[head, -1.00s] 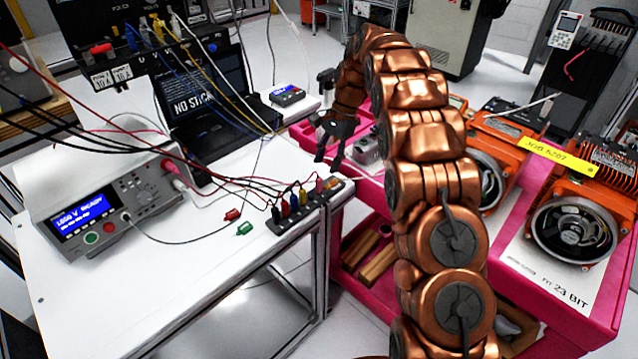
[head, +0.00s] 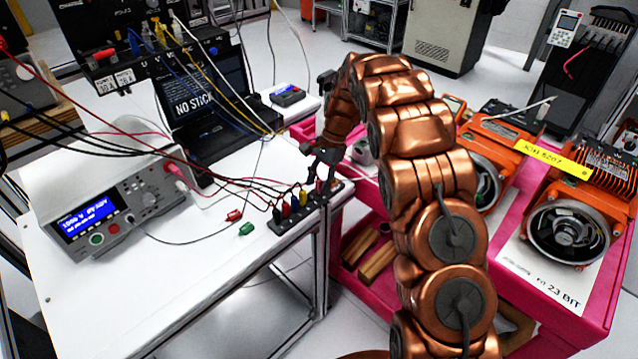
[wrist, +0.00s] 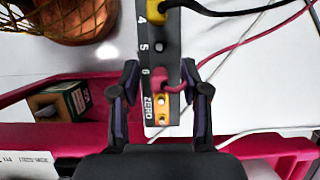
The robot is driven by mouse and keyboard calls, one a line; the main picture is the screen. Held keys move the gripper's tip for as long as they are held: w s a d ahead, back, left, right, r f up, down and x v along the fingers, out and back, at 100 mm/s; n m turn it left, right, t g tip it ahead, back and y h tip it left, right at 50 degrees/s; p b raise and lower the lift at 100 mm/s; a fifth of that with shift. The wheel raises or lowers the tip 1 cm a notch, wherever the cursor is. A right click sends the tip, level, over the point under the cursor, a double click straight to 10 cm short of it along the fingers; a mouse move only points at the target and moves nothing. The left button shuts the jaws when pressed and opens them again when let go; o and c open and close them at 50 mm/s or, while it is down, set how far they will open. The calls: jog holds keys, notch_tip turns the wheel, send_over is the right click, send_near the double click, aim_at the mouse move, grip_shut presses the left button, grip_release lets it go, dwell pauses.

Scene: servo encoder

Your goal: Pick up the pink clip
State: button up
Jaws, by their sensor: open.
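The pink clip (wrist: 160,84) sits on the black terminal strip (wrist: 145,32) beside the number 6, with a pink lead running off to the right in the wrist view. My gripper (wrist: 160,72) is open, with one finger on each side of the clip and strip. A gap shows between each finger and the clip; the height of the fingertips over the strip is hard to tell. In the head view my gripper (head: 319,184) is over the right end of the strip (head: 285,222) and mostly hides the clip.
Black, red and yellow clips (head: 287,209) with leads stand along the strip to the left. Loose red (head: 234,215) and green (head: 245,229) clips lie on the white table (head: 190,290). A pink cart (head: 345,225) stands close on the right.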

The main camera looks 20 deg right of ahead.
grip_shut()
dwell(0.4)
